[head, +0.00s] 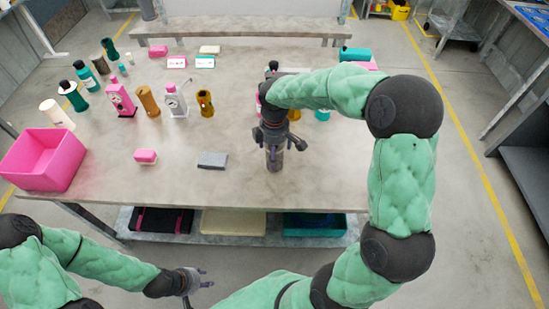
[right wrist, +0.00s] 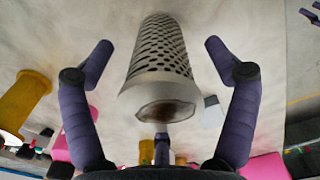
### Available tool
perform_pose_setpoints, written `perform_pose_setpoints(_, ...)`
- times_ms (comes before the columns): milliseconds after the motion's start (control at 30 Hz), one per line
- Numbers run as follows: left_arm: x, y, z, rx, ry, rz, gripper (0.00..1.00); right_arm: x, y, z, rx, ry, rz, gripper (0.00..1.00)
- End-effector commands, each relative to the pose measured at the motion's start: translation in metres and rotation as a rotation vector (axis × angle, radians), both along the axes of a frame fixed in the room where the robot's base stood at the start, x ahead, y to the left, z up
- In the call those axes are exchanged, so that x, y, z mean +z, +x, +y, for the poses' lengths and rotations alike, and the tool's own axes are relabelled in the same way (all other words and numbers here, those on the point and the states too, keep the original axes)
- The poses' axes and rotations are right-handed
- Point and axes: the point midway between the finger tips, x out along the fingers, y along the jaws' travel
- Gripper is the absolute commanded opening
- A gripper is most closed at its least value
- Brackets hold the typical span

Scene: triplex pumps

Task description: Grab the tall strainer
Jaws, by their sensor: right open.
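The tall strainer (right wrist: 160,60) is a grey, perforated metal cylinder with a smooth rim. In the right wrist view it lies between the spread fingers of my right gripper (right wrist: 158,48), with clear gaps on both sides. Its near end shows a brownish inside. In the head view the strainer (head: 274,160) stands near the table's front edge, its upper part hidden by my right gripper (head: 278,139). My left gripper (head: 206,277) is empty, with its fingertips apart, low in front of the table.
A pink bin (head: 45,160) stands at the table's left edge. A pink block (head: 146,156) and a grey block (head: 212,160) lie left of the strainer. Several bottles and pump parts stand farther back. Bare table (head: 240,185) surrounds the strainer's front.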

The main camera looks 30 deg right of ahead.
Motion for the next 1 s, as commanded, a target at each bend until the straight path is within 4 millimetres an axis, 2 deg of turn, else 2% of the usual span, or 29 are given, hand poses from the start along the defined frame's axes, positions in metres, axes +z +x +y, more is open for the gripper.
perform_pose_setpoints(133, 0.001, 0.000, 0.000, 0.000, 0.000, 0.000, 0.40, 0.001, 0.000, 0.000, 0.000, 0.000, 0.000, 0.87)
perform_pose_setpoints(167, 0.001, 0.000, 0.000, 0.000, 0.000, 0.000, 0.40, 0.001, 0.000, 0.000, 0.000, 0.000, 0.000, 0.85)
perform_pose_setpoints(300, 0.001, 0.000, 0.000, 0.000, 0.000, 0.000, 0.40, 0.001, 0.000, 0.000, 0.000, 0.000, 0.000, 0.45)
perform_pose_setpoints(367, 0.001, 0.000, 0.000, 0.000, 0.000, 0.000, 0.40, 0.001, 0.000, 0.000, 0.000, 0.000, 0.000, 0.28)
perform_pose_setpoints(400, 0.001, 0.000, 0.000, 0.000, 0.000, 0.000, 0.40, 0.001, 0.000, 0.000, 0.000, 0.000, 0.000, 0.24)
perform_pose_setpoints(767, 0.001, 0.000, 0.000, 0.000, 0.000, 0.000, 0.40, 0.001, 0.000, 0.000, 0.000, 0.001, 0.001, 0.24)
perform_pose_setpoints(1000, 0.011, 0.000, 0.000, 0.000, 0.000, 0.000, 0.40, 0.016, 0.000, 0.000, 0.000, 0.000, -0.001, 0.24)
